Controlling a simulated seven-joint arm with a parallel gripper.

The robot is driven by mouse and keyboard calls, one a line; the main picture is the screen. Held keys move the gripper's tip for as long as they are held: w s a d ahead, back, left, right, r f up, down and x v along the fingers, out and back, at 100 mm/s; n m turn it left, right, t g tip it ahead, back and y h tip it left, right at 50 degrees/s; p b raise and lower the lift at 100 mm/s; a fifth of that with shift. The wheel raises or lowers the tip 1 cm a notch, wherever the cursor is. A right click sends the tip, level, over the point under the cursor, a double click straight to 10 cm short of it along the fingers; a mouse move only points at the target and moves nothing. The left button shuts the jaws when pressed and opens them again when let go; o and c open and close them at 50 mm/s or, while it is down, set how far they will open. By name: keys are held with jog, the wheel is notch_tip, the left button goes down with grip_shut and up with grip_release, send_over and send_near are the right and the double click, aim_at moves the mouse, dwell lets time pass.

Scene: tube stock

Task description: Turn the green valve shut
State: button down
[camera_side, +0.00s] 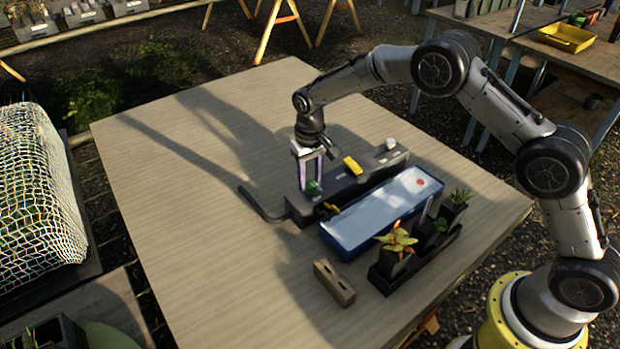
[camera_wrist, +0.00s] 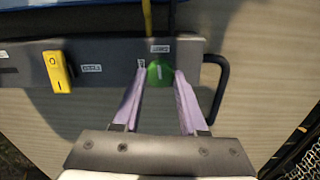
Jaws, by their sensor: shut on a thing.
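The green valve (camera_wrist: 160,73) is a round knob with a pale mark on top, set near one end of a long dark grey manifold (camera_wrist: 110,72). In the wrist view its pale mark points roughly up and down the picture. My gripper (camera_wrist: 160,75) is shut on the valve, with one pale lilac finger on each side. In the side view my gripper (camera_side: 311,184) points down at the left end of the manifold (camera_side: 340,187), and the green valve (camera_side: 313,187) shows small between the fingertips, partly hidden.
A yellow lever (camera_side: 353,165) sits farther along the manifold; a thinner yellow handle (camera_side: 331,207) is near the valve. A black pipe (camera_side: 262,207) leaves the near end. A blue tray (camera_side: 345,245) and potted plants (camera_side: 397,240) stand alongside. The table's left side is clear.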

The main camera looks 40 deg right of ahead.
aim_at(310, 183)
jog(key=shift+r+m, duration=0.1)
jog(key=shift+m, duration=0.5)
jog(key=shift+c, duration=2.2)
grip_release()
notch_tip(310, 183, up, 14)
